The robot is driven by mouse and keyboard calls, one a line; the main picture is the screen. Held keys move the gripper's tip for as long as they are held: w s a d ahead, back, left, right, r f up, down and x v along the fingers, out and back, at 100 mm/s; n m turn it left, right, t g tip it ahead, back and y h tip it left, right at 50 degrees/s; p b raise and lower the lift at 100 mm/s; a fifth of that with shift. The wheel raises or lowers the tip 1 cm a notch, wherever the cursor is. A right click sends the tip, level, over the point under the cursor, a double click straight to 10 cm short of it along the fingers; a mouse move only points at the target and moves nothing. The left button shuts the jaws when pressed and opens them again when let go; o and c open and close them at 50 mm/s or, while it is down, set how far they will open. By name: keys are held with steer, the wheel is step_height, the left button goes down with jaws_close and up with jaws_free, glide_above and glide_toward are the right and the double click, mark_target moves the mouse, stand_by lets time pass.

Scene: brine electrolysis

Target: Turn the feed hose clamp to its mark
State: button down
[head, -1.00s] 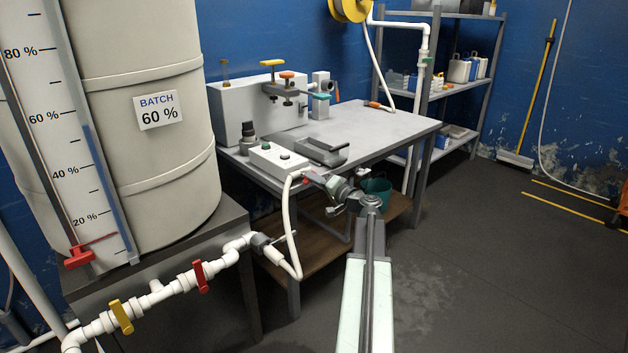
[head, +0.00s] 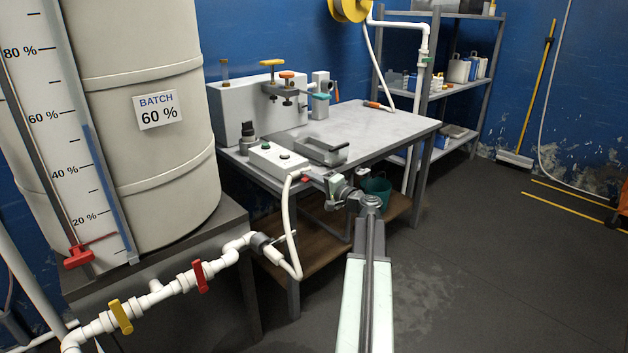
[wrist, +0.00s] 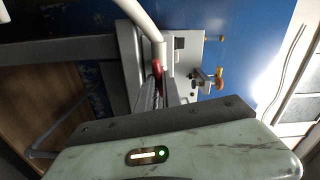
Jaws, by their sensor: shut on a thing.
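The white box (head: 279,158) with buttons sits at the front edge of the grey bench (head: 375,123), next to a grey tray (head: 322,150). White piping with a red valve (head: 200,277) and a yellow valve (head: 121,317) runs at lower left. The floor at right is open.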

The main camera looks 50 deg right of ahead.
steer(key=c, duration=1.5)
jaws_free()
steer(key=shift+s, duration=0.1)
steer(key=s, duration=0.7)
steer(key=shift+s+a, duration=0.25)
steer(key=shift+s, duration=0.05)
